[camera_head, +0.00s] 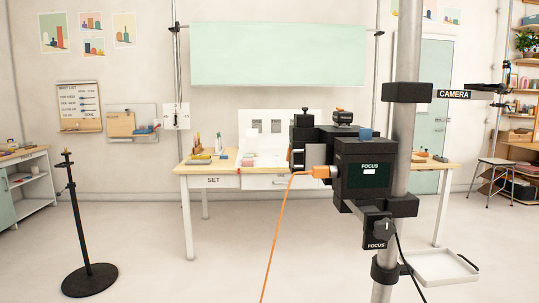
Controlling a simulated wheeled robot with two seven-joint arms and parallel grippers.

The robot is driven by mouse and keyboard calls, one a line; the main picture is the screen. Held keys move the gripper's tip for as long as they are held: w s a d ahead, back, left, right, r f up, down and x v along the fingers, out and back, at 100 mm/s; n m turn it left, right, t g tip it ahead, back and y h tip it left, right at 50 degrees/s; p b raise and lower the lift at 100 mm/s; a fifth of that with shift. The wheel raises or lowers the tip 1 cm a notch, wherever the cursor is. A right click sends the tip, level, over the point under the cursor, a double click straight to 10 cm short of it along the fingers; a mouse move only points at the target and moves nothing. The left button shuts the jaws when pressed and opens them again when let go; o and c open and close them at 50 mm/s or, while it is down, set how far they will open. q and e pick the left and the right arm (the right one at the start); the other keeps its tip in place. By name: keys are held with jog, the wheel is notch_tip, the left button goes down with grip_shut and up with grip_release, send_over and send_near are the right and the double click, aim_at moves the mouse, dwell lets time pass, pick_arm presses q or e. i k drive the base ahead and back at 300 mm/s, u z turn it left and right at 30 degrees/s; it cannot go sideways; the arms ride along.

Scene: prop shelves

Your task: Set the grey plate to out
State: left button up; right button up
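I cannot make out for sure which thing is the grey plate. A small pale plate (176,116) with tiny dark marks hangs by the upright pole on the back wall. Its marks are too small to read. A light grey tray-like plate (440,265) with a dark handle sits low at the right, beside the thick grey post. No word "out" can be read on either. Neither of my grippers shows in this view.
A black camera rig (362,170) marked FOCUS is clamped to a grey post (405,130), with an orange cable (278,230) hanging down. Behind is a table (212,181) marked SET. A black stand (90,279) is at left. The left-centre floor is clear.

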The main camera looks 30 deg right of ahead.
aim_at(314, 155)
jog(key=z, duration=0.7)
jog(key=i, duration=1)
jog(key=z, duration=0.95)
